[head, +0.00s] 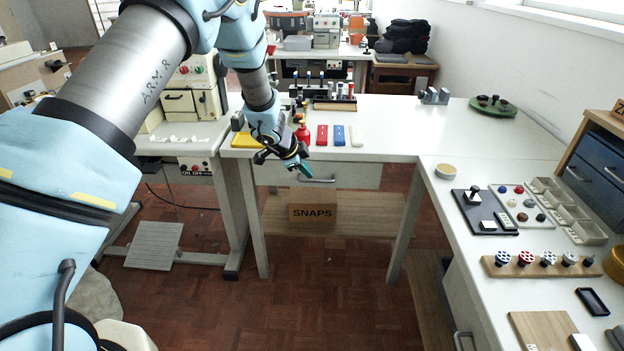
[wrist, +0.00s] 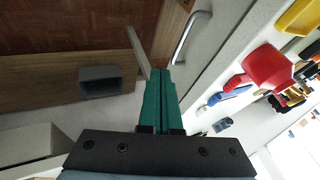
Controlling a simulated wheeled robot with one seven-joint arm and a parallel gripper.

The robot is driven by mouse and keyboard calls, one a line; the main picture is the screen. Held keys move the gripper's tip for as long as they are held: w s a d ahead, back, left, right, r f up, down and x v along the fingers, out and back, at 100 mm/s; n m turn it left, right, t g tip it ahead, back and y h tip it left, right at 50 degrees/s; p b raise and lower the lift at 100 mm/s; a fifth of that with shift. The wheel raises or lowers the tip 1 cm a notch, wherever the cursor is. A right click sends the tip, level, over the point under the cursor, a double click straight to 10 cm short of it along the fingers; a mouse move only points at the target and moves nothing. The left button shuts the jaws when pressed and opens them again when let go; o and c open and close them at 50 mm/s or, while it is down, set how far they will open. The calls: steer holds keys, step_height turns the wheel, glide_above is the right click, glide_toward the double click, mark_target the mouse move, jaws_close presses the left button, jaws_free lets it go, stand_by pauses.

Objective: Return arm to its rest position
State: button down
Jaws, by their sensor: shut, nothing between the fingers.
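My gripper (head: 305,172) hangs at the front edge of the white table (head: 400,135), near the drawer front, at the end of my blue and grey arm. In the wrist view its two green fingers (wrist: 166,100) lie side by side, shut and empty. The drawer handle shows just beyond the fingertips in the wrist view (wrist: 190,36) and to the right of the gripper in the head view (head: 317,180).
A SNAPS box (head: 312,212) sits on the lower shelf. A side table with trays (head: 485,212) is at right. The floor between is clear.

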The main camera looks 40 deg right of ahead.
steer(key=shift+a+r, duration=0.4)
steer(key=shift+r, duration=0.15)
steer(key=w+a+r+n+t+y, duration=0.1)
steer(key=w+a+r+n, duration=0.25)
steer(key=a, duration=0.55)
steer(key=w+a+r+n+t+y, duration=0.2)
steer(key=w+a+r+n, duration=0.15)
steer(key=a, duration=0.55)
steer(key=w+a+r+n+t+y, duration=0.1)
steer(key=w+a+r+n, duration=0.3)
steer(key=a, duration=0.5)
steer(key=s+a+r+n+g+y, duration=0.15)
steer(key=s+a+n, duration=0.25)
steer(key=a, duration=0.4)
steer(key=s+a+r+n+y, duration=0.1)
steer(key=s+a+r+n, duration=0.2)
steer(key=a, duration=0.5)
steer(key=s+a+n+g, duration=0.2)
steer(key=s+a+n, duration=0.3)
steer(key=s, duration=0.8)
steer(key=shift+a+r, duration=0.25)
steer(key=shift+a, duration=0.6)
steer(key=c, duration=1.5)
jaws_free()
